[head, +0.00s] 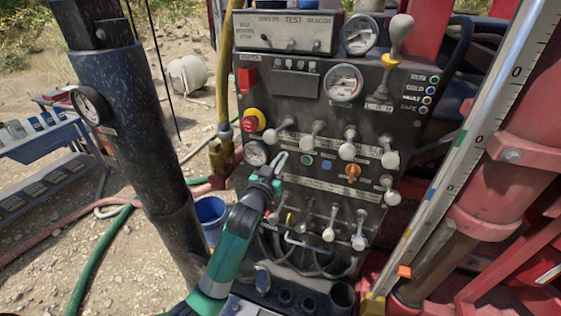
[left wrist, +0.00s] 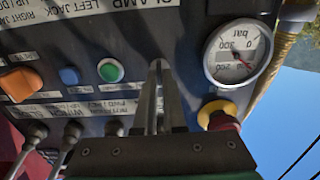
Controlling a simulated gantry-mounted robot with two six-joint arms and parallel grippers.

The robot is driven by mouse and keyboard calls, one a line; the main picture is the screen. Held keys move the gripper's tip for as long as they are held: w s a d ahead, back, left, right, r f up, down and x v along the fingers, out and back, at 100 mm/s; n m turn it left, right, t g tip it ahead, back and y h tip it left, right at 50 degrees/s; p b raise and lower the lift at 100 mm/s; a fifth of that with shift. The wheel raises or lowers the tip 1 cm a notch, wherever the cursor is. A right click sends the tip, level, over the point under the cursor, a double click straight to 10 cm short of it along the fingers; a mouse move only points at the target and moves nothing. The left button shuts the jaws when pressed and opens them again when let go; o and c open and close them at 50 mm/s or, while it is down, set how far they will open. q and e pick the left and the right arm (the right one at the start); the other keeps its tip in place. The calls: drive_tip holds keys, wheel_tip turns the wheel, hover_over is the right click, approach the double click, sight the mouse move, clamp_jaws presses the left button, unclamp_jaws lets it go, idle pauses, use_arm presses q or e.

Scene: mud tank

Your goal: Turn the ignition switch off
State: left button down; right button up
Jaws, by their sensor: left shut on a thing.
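My left gripper (head: 281,160) reaches up to the dark control panel (head: 305,110) in the head view, its fingertips at the panel face between the pressure gauge (head: 257,153) and the green button (head: 307,160). In the upside-down left wrist view, the gripper's two fingers (left wrist: 157,72) are close together against the panel. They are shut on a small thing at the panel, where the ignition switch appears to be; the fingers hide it. A white label partly reading "ignition" shows beside the fingers. How the switch is turned cannot be told. My right gripper is not in view.
A blue button (head: 326,164) and an orange knob (head: 353,172) sit right of the green button in the head view. A red-and-yellow stop button (head: 252,121) is above the gauge. White-knobbed levers (head: 347,151) stick out nearby. A blue bucket (head: 211,213) stands behind my arm.

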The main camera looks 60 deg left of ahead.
use_arm(q)
drive_tip(key=c, duration=1)
unclamp_jaws()
drive_tip(key=v, duration=1.1)
drive_tip(key=shift+s+d, duration=0.2)
drive_tip(key=shift+s, duration=0.05)
